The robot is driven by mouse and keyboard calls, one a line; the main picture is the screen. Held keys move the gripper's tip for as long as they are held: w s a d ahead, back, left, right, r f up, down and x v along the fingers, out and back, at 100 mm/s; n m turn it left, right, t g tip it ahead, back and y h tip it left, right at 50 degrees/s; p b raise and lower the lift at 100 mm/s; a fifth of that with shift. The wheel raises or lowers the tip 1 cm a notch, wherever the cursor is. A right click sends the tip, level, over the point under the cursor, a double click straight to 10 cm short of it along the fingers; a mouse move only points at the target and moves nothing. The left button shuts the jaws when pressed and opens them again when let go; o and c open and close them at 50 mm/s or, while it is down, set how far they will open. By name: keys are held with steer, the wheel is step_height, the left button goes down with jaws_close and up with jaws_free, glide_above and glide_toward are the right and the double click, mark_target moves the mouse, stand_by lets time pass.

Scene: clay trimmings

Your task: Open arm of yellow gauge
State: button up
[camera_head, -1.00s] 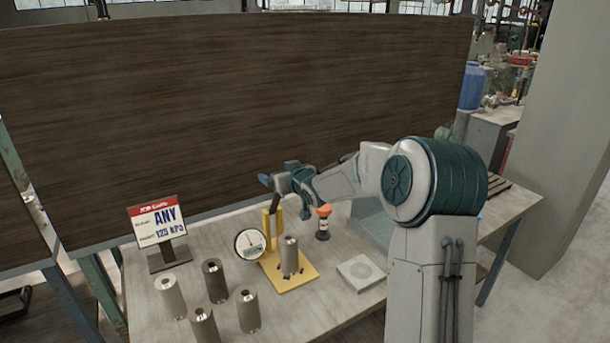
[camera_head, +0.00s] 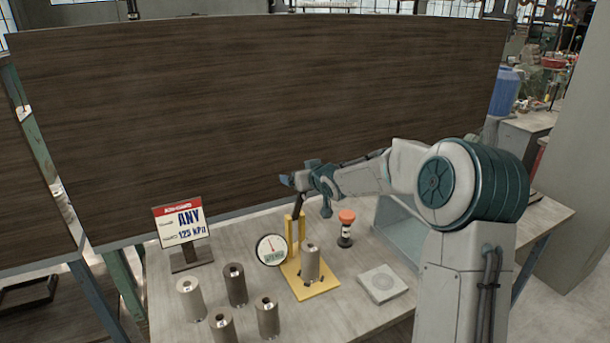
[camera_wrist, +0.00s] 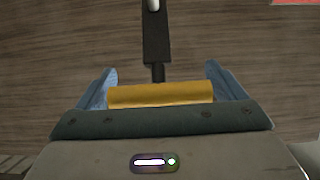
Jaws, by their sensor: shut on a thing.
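The yellow gauge (camera_head: 315,288) stands on the table, with a yellow base and post and a round white dial (camera_head: 271,249) at its left. A grey cylinder (camera_head: 311,262) stands upright on its base. The gauge's dark arm (camera_head: 299,206) points up from the post to my gripper (camera_head: 290,181). In the wrist view, a yellow bar (camera_wrist: 160,95) at the end of the dark arm (camera_wrist: 156,40) lies between the blue fingers of my gripper (camera_wrist: 160,70), which is shut on it. The finger contact is hard to see in the head view.
Several grey cylinders (camera_head: 235,284) stand left of the gauge. A sign (camera_head: 181,222) stands behind them. An orange-topped item (camera_head: 346,228), a flat square block (camera_head: 383,284) and a blue-grey bin (camera_head: 408,240) are to the right. A dark wooden panel (camera_head: 260,110) rises behind the table.

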steer(key=shift+s+f, duration=0.1)
steer(key=shift+f, duration=0.4)
steer(key=o, duration=1.1)
steer(key=shift+w+a, duration=0.2)
steer(key=shift+w, duration=0.15)
steer(key=shift+s+d+r, duration=0.4)
steer(key=shift+s, duration=0.15)
steer(key=p+v, duration=0.1)
steer(key=v, duration=1.1)
steer(key=shift+s+a+p, duration=0.1)
steer(key=shift+s+p, duration=0.1)
steer(key=shift+p, duration=0.2)
